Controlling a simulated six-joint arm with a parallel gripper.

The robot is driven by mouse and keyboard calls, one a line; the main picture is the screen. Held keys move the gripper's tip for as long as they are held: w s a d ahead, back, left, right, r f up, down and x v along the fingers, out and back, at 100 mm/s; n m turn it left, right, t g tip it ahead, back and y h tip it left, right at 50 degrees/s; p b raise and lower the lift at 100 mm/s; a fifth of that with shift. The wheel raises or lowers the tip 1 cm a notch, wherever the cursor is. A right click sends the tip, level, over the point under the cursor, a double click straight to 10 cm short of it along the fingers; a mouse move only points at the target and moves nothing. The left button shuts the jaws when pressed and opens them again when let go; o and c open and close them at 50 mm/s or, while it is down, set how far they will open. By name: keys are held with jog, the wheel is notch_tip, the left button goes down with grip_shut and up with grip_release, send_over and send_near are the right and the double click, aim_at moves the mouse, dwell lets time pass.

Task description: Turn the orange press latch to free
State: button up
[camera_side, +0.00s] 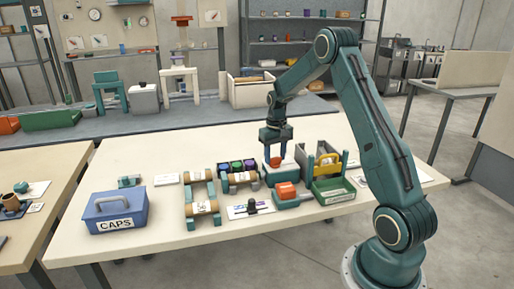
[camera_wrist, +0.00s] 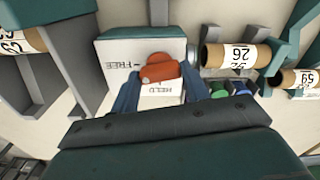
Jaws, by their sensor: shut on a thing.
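The orange press latch (camera_side: 275,162) sits on a pale block (camera_side: 270,177) near the middle of the bench. In the wrist view the latch (camera_wrist: 160,70) is a rounded orange piece on the pale block (camera_wrist: 115,48). The block is marked FREE to the left of the latch and HELD just below it in the picture. My gripper (camera_side: 276,152) points down over the block. Its blue-grey fingers are on either side of the latch in the wrist view (camera_wrist: 160,90), shut on it. I cannot tell exactly which mark the latch points at.
An orange-topped teal device (camera_side: 287,191) stands in front of the block. Labelled rolls (camera_side: 203,208) and coloured jars (camera_side: 237,167) are on the left. A blue CAPS box (camera_side: 117,212) is farther left.

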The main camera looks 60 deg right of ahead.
aim_at(275, 158)
jog(key=shift+m, duration=1.2)
jog(key=o, duration=1)
jog(key=shift+r, duration=0.15)
notch_tip(275, 158, up, 14)
jog(key=shift+f, duration=0.2)
jog(key=shift+a, duration=0.1)
